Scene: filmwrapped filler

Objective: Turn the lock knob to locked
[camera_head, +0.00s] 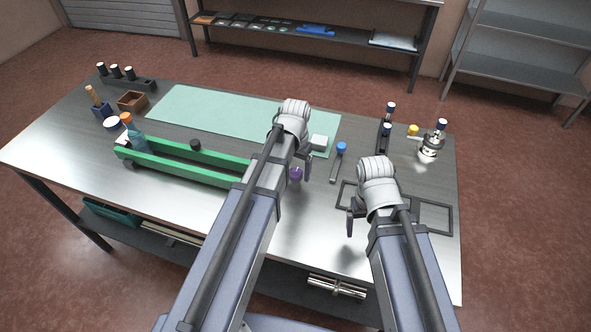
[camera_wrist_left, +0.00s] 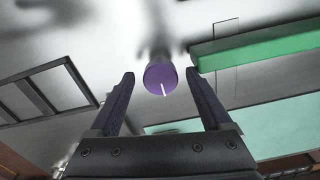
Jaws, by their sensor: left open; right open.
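A purple round knob (camera_head: 296,174) sits just below my left gripper (camera_head: 290,168), partly hidden by it in the head view. In the left wrist view the knob (camera_wrist_left: 160,80) shows a white pointer line running from its middle toward the lower edge. It lies between the two fingertips of my left gripper (camera_wrist_left: 160,77), with a gap on each side. My left gripper is open and empty. My right gripper (camera_head: 360,222) is open and empty over the right part of the bench, with one finger partly hidden by its arm. No lock markings are readable.
A green channel (camera_head: 180,167) lies left of the knob, with a bottle at its end. A pale green mat (camera_head: 200,110) lies behind. A black frame (camera_head: 436,216) lies near my right gripper. Black-and-blue handled pieces and a metal fitting (camera_head: 431,146) stand at back right.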

